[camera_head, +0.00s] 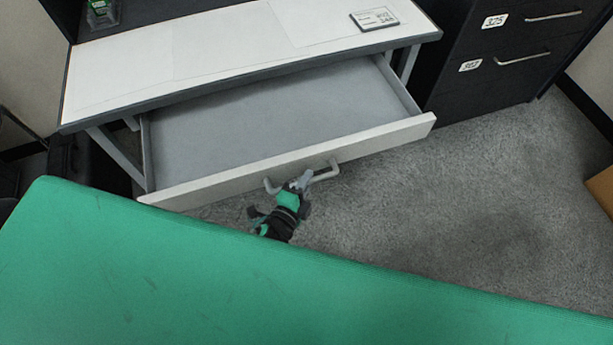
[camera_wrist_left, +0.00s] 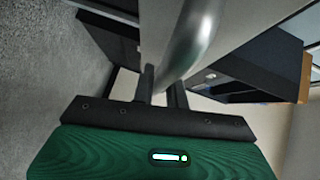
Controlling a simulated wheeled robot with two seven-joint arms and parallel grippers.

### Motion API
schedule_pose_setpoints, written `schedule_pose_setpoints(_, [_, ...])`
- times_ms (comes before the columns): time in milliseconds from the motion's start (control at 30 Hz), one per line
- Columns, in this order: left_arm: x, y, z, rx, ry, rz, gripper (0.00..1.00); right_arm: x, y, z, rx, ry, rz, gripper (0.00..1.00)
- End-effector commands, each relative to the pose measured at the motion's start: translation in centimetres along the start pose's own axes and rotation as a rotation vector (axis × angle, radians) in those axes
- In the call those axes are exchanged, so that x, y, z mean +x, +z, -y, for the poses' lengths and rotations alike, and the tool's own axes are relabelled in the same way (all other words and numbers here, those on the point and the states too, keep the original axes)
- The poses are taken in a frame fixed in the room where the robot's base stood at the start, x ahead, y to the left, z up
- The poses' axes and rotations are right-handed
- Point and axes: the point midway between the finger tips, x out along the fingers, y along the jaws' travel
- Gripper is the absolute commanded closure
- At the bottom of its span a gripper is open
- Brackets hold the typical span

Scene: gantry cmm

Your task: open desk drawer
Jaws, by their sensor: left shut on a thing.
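The desk drawer (camera_head: 270,120) is pulled well out from under the white desk top, and its grey inside looks empty. Its pale front (camera_head: 385,138) carries a bar handle (camera_head: 325,172). My left gripper (camera_head: 298,184) is at the left part of the handle, shut on it. In the left wrist view the metal handle (camera_wrist_left: 190,40) curves down between the two dark fingers (camera_wrist_left: 162,88). My right gripper is not in view.
The white desk top (camera_head: 200,50) holds a small label or device (camera_head: 374,18). A dark cabinet (camera_head: 500,70) with numbered drawers stands at the right. A large green surface (camera_head: 300,290) fills the foreground. Grey carpet (camera_head: 480,190) is clear at the right.

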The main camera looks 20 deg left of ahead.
Motion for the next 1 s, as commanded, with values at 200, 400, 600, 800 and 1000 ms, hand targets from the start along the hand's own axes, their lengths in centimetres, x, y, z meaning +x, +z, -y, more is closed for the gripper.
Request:
schedule_pose_setpoints(200, [0.0,0.0,-0.1,0.000,0.001,0.000,0.84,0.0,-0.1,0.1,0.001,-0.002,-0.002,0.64])
schedule_pose_setpoints(400, [0.0,0.0,0.0,0.000,0.000,0.000,0.64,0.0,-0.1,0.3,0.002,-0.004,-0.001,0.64])
schedule_pose_setpoints(600, [0.0,0.0,0.0,0.000,0.000,0.000,0.64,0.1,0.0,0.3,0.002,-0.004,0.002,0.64])
schedule_pose_setpoints(800, [-1.6,0.0,-0.2,-0.001,0.003,0.000,0.64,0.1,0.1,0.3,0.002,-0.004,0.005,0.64])
schedule_pose_setpoints(1000, [-5.0,0.0,-0.2,-0.001,0.004,0.001,0.64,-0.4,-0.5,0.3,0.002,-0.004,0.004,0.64])
